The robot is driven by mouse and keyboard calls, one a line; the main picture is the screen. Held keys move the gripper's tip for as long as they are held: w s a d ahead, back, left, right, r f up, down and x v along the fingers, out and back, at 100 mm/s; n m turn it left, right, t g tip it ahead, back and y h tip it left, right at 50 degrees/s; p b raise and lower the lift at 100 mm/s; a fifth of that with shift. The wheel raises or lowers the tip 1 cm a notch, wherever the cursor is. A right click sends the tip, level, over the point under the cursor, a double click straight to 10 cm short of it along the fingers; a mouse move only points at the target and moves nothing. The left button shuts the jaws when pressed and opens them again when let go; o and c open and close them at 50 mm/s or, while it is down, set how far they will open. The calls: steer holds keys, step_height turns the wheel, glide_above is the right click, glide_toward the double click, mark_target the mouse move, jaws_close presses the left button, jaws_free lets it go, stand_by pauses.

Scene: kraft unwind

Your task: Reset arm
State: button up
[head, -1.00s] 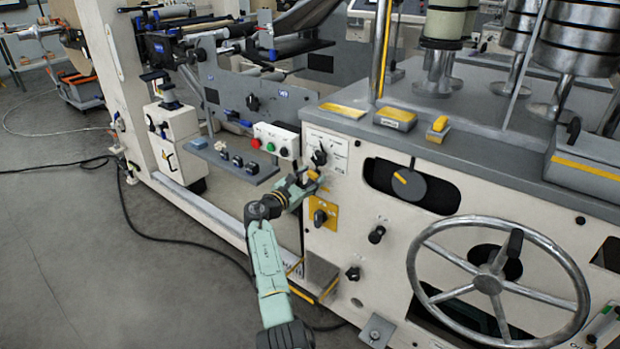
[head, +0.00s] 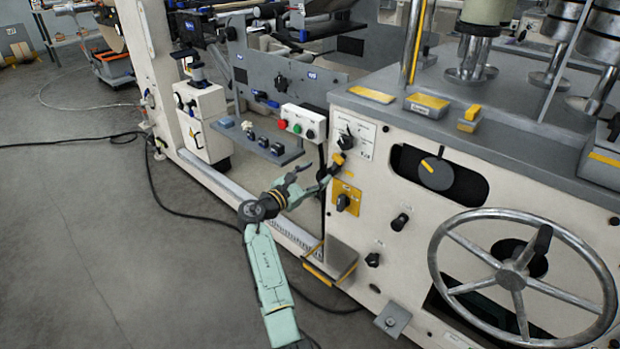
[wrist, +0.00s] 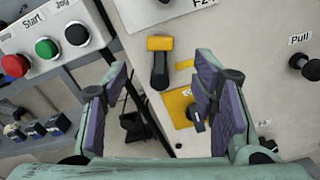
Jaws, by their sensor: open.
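My gripper (head: 312,178) is open and empty in front of the machine's white side panel, at the end of my pale green arm. In the wrist view, its two purple-padded fingers (wrist: 160,88) stand wide apart with nothing between the pads. A black lever with a yellow handle (wrist: 160,43) shows beyond the fingers, apart from them; in the head view the yellow handle (head: 339,160) is just right of the gripper. Below it is a yellow plate (head: 347,188) with a black knob, partly hidden by the right finger in the wrist view.
A button box (head: 302,122) with red, green and black buttons sits left above the gripper, over a grey shelf (head: 240,143). A large handwheel (head: 515,280) stands out at the right. A small ledge (head: 335,258) is below. The grey floor at left is mostly open, with a black cable.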

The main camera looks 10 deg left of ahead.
steer(key=shift+v, duration=0.95)
